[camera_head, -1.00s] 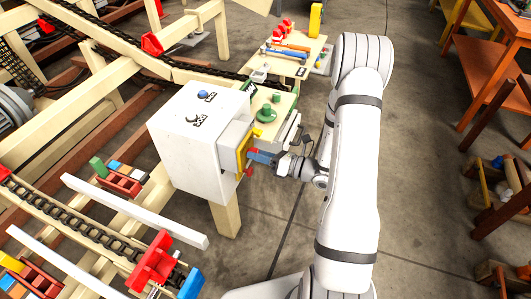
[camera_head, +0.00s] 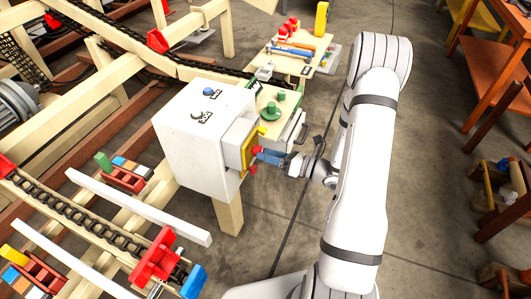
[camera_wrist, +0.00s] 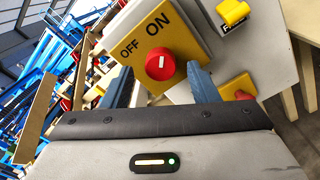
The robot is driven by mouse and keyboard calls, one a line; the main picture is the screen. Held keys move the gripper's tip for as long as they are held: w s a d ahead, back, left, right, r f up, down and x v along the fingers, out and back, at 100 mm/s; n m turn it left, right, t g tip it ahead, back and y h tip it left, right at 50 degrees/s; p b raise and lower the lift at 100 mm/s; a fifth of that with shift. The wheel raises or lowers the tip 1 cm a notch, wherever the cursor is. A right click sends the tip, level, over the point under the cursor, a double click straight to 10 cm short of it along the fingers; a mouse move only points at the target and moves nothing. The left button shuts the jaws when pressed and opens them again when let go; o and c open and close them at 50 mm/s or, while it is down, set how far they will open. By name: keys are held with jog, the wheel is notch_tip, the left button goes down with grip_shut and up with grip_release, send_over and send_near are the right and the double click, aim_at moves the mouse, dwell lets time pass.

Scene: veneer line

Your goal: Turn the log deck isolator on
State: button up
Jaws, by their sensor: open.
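The isolator is a round red knob (camera_wrist: 160,66) on a yellow plate (camera_wrist: 184,36) marked OFF and ON, seen in the wrist view. The short white mark on the knob points up toward the ON lettering. My gripper (camera_wrist: 160,76) is open, with one blue finger to each side of the knob; I cannot tell if they touch it. In the head view the yellow plate (camera_head: 248,150) is edge-on, on the right side of a white cabinet (camera_head: 190,140). My gripper (camera_head: 262,156) is at the plate there, and the knob is not clearly visible.
A red button on a yellow box (camera_wrist: 240,92) sits close to the right finger in the wrist view, with a yellow switch (camera_wrist: 233,12) above. A green knob (camera_head: 273,109) stands on a panel behind the cabinet. Floor (camera_head: 270,220) in front is clear.

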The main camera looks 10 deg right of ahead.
jog(key=shift+v, duration=2.8)
jog(key=s+a+r+n+g+h+p, duration=0.3)
jog(key=s+a+r+n+g, duration=0.8)
jog(key=n, duration=0.6)
jog(key=s+d+r+n+t+h+p, duration=0.1)
jog(key=s+d+r+n+h, duration=0.1)
jog(key=r+n+h, duration=0.3)
jog(key=s+d+r+n+t+h+p, duration=0.2)
jog(key=s+d+r+n+h, duration=0.1)
jog(key=r+n+h, duration=0.3)
jog(key=d+r+n, duration=0.1)
jog(key=r+n, duration=0.1)
jog(key=n, duration=0.2)
jog(key=shift+s+d+h, duration=0.25)
jog(key=shift+d+h, duration=0.05)
jog(key=shift+d, duration=0.05)
